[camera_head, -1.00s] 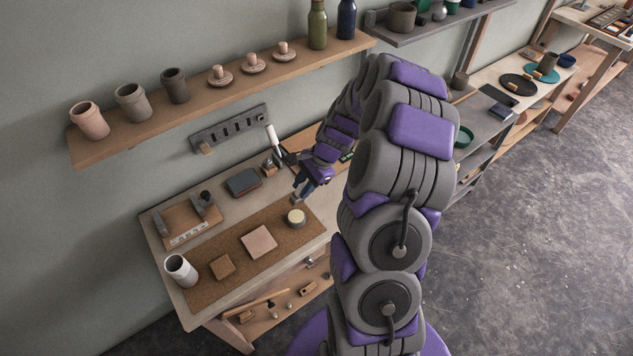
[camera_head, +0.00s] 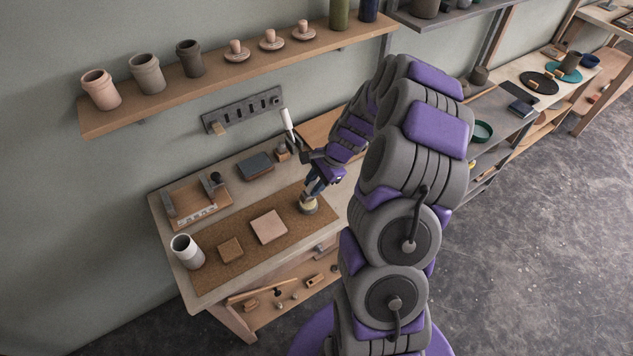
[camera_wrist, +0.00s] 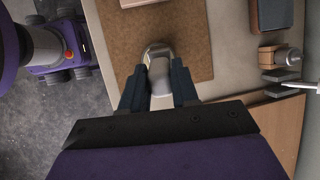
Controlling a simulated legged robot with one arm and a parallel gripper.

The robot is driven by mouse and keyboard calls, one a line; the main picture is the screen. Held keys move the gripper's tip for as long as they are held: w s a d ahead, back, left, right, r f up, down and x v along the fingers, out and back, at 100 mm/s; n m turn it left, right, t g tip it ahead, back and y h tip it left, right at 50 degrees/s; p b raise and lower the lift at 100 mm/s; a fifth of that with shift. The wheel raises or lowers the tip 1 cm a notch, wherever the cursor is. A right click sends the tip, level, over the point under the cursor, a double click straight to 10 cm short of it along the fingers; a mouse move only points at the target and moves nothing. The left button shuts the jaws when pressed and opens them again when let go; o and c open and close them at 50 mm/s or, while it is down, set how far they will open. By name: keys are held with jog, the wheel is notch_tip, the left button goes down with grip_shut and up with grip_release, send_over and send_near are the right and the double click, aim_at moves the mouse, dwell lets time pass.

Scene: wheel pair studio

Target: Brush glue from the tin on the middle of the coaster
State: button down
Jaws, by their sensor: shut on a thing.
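The glue tin (camera_head: 309,209), a small round tin with a pale top, stands at the right end of the brown mat. My gripper (camera_head: 311,192) is right above the tin, pointing down. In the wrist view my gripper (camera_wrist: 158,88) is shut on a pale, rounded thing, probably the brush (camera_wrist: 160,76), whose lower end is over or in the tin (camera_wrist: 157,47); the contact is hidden. Two flat squares lie left of the tin: a small brown one (camera_head: 231,249), probably the coaster, and a larger pinkish tile (camera_head: 269,226).
The brown mat (camera_head: 205,280) covers the bench front. A white cup (camera_head: 187,251) stands at its left end. Behind are a wooden tray (camera_head: 187,207), a dark block (camera_head: 255,165) and an upright white-handled tool (camera_head: 288,123). A shelf (camera_head: 215,78) with pots hangs above.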

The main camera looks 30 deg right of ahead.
jog(key=shift+a, duration=0.1)
jog(key=shift+d+f, duration=0.1)
jog(key=shift+d, duration=0.4)
jog(key=shift+a+f, duration=0.15)
jog(key=shift+a, duration=0.25)
jog(key=shift+d+f, duration=0.2)
jog(key=shift+d, duration=0.1)
jog(key=shift+a, duration=0.15)
dwell(0.3)
jog(key=shift+f+p, duration=0.1)
jog(key=shift+p, duration=0.25)
dwell(1.2)
jog(key=shift+r+p, duration=2.5)
jog(key=shift+r, duration=1.1)
